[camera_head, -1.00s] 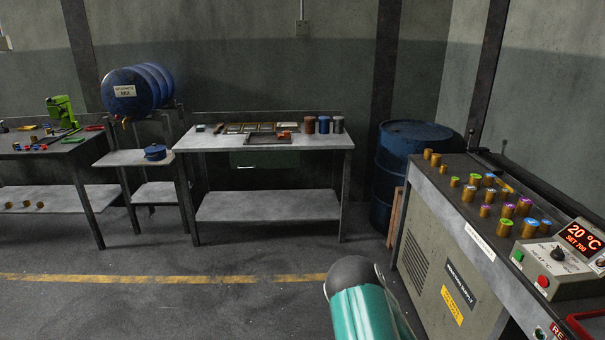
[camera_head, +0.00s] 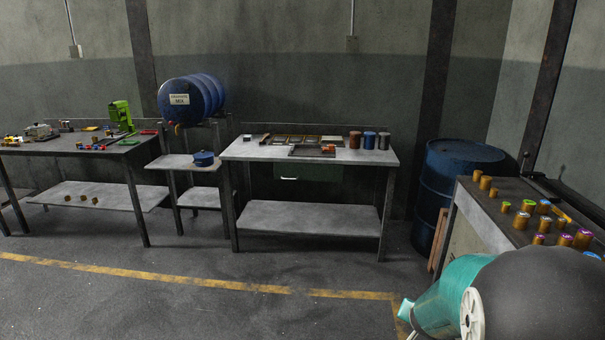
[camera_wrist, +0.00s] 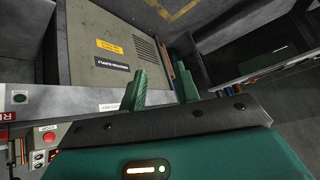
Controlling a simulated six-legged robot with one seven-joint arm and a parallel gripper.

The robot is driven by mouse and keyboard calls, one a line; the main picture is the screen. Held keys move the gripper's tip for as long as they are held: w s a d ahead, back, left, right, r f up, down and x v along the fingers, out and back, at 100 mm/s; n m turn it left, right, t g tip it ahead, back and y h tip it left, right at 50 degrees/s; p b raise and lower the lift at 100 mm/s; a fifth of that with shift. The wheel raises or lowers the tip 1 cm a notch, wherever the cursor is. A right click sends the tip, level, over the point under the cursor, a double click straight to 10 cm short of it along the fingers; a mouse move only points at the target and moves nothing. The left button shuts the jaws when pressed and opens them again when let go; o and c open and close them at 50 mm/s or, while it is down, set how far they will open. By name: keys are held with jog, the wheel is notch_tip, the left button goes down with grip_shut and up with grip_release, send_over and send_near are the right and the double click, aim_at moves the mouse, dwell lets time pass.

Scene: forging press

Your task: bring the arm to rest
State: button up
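My arm (camera_head: 446,296), teal with a large dark grey joint, shows at the lower right of the head view, in front of the heater cabinet. My gripper's fingers are not clearly made out there. In the wrist view, my gripper (camera_wrist: 161,68) has two green fingers standing apart with nothing between them. The cabinet's beige front (camera_wrist: 110,40) with yellow and black labels lies beyond the fingers, to the left.
The cabinet top (camera_head: 490,205) holds several brass billets with coloured caps. A blue drum (camera_head: 440,190) stands beside it. A workbench (camera_head: 300,215), a barrel stand (camera_head: 172,162) and a tool table (camera_head: 80,150) line the wall. The floor ahead is clear.

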jog(key=s+a+r+n+y, duration=0.45)
jog(key=s+a+r, duration=0.25)
jog(key=a+r, duration=0.55)
jog(key=s+a+r+n+g, duration=0.1)
jog(key=s+a+r, duration=0.1)
jog(key=s, duration=0.6)
jog(key=s+a+r+n, duration=0.2)
jog(key=s+r, duration=0.1)
jog(key=s, duration=0.5)
jog(key=shift+r+g+h, duration=0.25)
jog(key=shift+g+h, duration=0.15)
jog(key=shift+h, duration=0.05)
jog(key=shift+a, duration=0.1)
